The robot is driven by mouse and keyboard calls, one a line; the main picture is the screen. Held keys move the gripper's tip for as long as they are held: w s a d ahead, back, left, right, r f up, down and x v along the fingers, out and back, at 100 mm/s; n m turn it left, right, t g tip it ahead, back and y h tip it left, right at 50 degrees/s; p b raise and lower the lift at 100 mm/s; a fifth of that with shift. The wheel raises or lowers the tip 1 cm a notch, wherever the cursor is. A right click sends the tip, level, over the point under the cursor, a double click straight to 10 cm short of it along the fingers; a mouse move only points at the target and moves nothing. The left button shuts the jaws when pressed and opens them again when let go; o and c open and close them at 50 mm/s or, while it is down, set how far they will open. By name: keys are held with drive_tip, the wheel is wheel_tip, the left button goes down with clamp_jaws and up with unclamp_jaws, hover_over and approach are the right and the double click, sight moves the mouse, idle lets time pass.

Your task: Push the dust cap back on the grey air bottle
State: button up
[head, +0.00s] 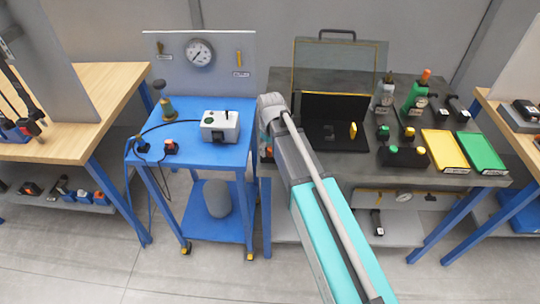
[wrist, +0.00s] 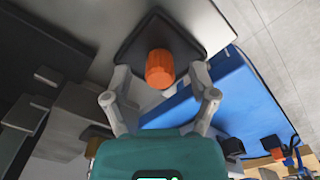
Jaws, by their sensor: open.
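The grey air bottle (head: 384,97) stands upright at the back right of the grey bench, left of a green bottle with an orange cap. In the wrist view an orange ribbed cap (wrist: 160,68), which looks like the dust cap, sits on a dark, raised-edge square tray (wrist: 190,42). My gripper (wrist: 160,76) is open, with one finger on each side of the cap; I cannot tell whether they touch it. In the head view, my arm hides the gripper and most of that spot at the bench's left end.
The green bottle (head: 415,98) stands close beside the grey one. A black open case (head: 330,135), a yellow tray (head: 444,150) and a green tray (head: 482,152) lie on the bench. A blue cart (head: 190,150) with a grey box (head: 220,127) stands left.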

drive_tip(key=shift+f, duration=0.2)
idle(0.5)
drive_tip(key=c, duration=0.9)
